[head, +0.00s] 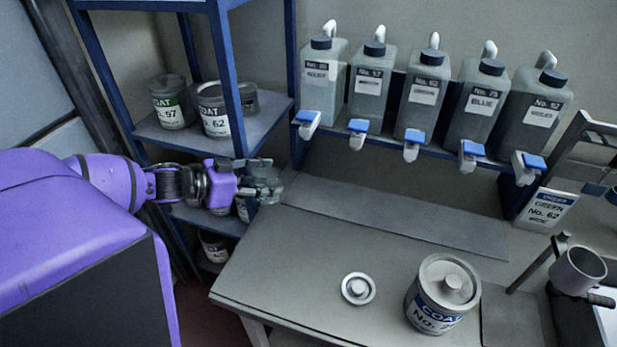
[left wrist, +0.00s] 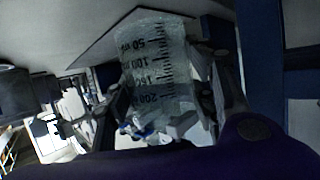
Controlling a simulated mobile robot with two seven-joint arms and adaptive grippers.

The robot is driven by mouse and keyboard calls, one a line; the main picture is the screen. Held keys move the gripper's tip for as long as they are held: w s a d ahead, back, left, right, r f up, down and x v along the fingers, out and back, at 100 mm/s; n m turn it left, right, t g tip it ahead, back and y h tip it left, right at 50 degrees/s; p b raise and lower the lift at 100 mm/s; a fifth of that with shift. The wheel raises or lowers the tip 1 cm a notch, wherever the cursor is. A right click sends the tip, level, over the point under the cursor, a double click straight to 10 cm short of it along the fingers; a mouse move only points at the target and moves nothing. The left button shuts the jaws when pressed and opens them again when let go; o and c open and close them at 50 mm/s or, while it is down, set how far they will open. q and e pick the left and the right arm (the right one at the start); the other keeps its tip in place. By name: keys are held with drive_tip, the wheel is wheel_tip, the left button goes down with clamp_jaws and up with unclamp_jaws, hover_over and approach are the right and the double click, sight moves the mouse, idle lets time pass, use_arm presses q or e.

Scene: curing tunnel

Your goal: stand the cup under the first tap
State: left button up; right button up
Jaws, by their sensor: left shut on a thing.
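My left gripper (head: 262,180) is shut on a clear measuring cup (head: 268,190), at the left end of the grey shelf strip behind the table. In the left wrist view the cup (left wrist: 160,70) sits between the fingers (left wrist: 170,100), and its printed scale appears upside down. The first tap (head: 307,122), white with a blue lever, is at the far left of the row under the leftmost grey jug (head: 321,75). The cup is lower than this tap and to its left in the head view, apart from it. My right gripper is not in view.
Several more jugs and taps (head: 357,132) continue to the right. A blue rack (head: 180,140) with paint tins is close to my left arm. A large tin (head: 440,295) and a round lid (head: 358,288) are on the table (head: 300,260). The grey strip (head: 390,218) below the taps is clear.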

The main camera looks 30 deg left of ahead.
use_arm(q)
drive_tip(key=w, duration=0.1)
drive_tip(key=w+d, duration=0.2)
drive_tip(key=w, duration=0.1)
drive_tip(key=shift+f, duration=0.1)
drive_tip(key=w+d, duration=0.1)
drive_tip(key=w+b, duration=0.1)
drive_tip(key=w, duration=0.1)
drive_tip(key=w+d, duration=0.1)
drive_tip(key=w, duration=0.1)
drive_tip(key=shift+w+d, duration=0.2)
drive_tip(key=shift+d, duration=0.15)
drive_tip(key=shift+w+d, duration=0.3)
drive_tip(key=shift+w, duration=0.3)
wheel_tip(320, 180, down, 3)
drive_tip(key=shift+f, duration=0.2)
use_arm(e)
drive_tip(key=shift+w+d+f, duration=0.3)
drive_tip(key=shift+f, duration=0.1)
use_arm(q)
drive_tip(key=o, duration=1.1)
